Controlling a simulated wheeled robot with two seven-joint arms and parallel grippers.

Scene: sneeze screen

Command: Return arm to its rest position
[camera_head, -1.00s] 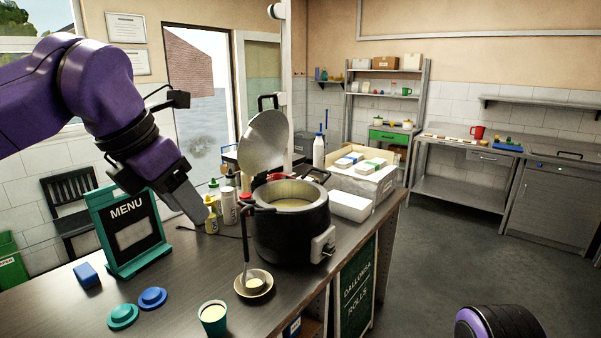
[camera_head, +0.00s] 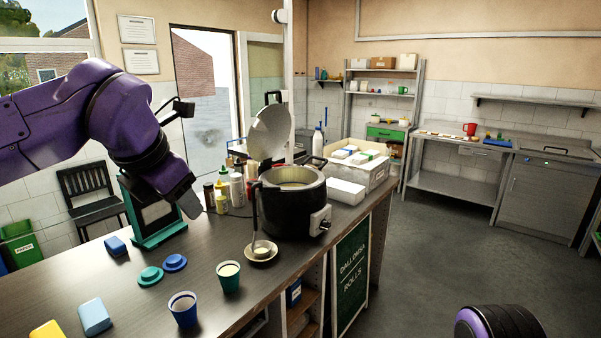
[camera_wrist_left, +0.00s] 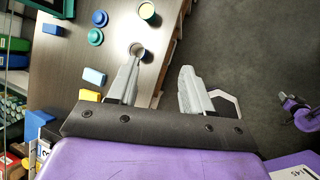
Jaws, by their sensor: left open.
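My left arm is purple with black bands and comes in from the left in the head view, raised above the counter. My left gripper (camera_head: 190,207) points down in front of the menu sign (camera_head: 148,240), which it partly hides. In the left wrist view its two grey fingers (camera_wrist_left: 160,75) are spread apart with nothing between them. A purple and black part of my right arm shows at the lower right of the head view; no right gripper can be made out.
The counter (camera_head: 205,258) holds a black cooker (camera_head: 293,208) with its lid raised, a ladle on a saucer (camera_head: 261,253), a green cup (camera_head: 229,277), a blue cup (camera_head: 183,309), lids and bottles. The floor (camera_head: 440,270) to the right is clear.

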